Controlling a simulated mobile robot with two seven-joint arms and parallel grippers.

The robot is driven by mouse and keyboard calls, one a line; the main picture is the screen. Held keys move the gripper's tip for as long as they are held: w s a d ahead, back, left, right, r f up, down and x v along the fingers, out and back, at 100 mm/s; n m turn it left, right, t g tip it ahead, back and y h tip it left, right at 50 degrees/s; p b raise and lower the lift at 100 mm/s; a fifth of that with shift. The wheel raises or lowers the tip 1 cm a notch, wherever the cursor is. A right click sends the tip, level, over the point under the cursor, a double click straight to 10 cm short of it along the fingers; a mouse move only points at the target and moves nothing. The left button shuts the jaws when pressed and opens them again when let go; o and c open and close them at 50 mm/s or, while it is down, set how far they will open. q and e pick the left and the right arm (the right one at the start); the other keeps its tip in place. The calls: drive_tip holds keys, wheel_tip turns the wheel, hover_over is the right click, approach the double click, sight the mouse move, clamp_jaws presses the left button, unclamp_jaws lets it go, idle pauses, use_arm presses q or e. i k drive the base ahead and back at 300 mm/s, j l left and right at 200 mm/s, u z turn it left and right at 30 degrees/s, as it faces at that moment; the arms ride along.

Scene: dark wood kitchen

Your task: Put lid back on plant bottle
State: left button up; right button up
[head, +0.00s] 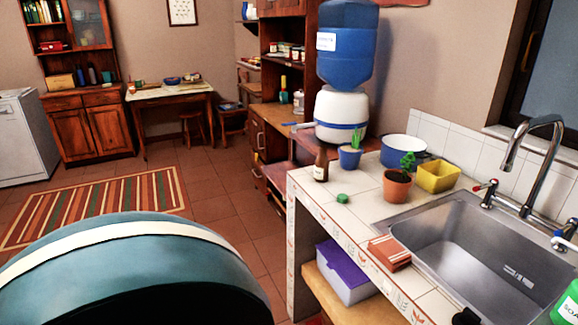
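A small brown bottle (321,164) stands upright on the tiled counter (352,226), near its far left corner. It has a narrow dark neck and a pale label. A small green lid (342,198) lies on the counter, in front of the bottle and slightly to its right, apart from it. Neither of my grippers shows in the head view, so I cannot see whether they are open or shut.
A potted cactus (350,155), a terracotta plant pot (397,188), a blue-and-white pot (404,149) and a yellow container (438,177) stand near the bottle. A steel sink (470,240) and tall faucet (530,165) are right. Brown folded cloth or sponge (390,252) lies at the front edge.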

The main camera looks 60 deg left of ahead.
sight(320, 175)
drive_tip(key=u, duration=1.6)
